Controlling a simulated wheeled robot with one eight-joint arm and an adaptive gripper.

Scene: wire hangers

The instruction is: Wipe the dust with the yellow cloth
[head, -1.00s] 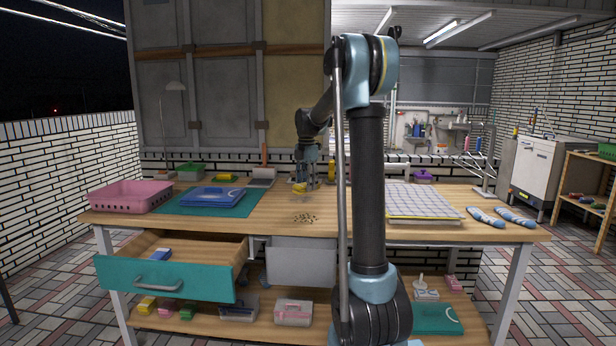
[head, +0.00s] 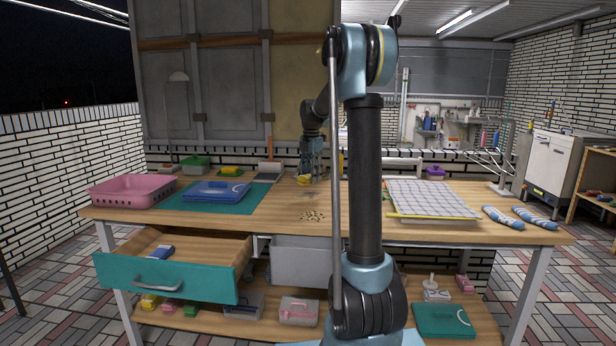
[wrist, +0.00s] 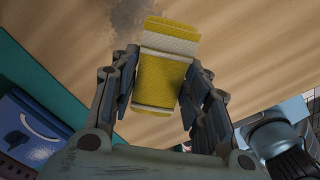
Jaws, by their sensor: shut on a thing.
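My gripper (wrist: 160,90) is shut on the yellow cloth (wrist: 163,85), a folded pad with pale bands that sticks out past the fingers in the wrist view. In the head view my gripper (head: 310,172) and the cloth (head: 305,181) are small, over the back middle of the wooden table (head: 360,235). I cannot tell whether the cloth touches the tabletop. A grey dust smudge (wrist: 150,18) lies on the wood just beyond the cloth in the wrist view. In the head view, a patch of small specks (head: 312,216) lies nearer the front; I cannot tell whether it is dust.
A checked board (head: 430,199) lies right. A teal drawer (head: 170,278) hangs open in front.

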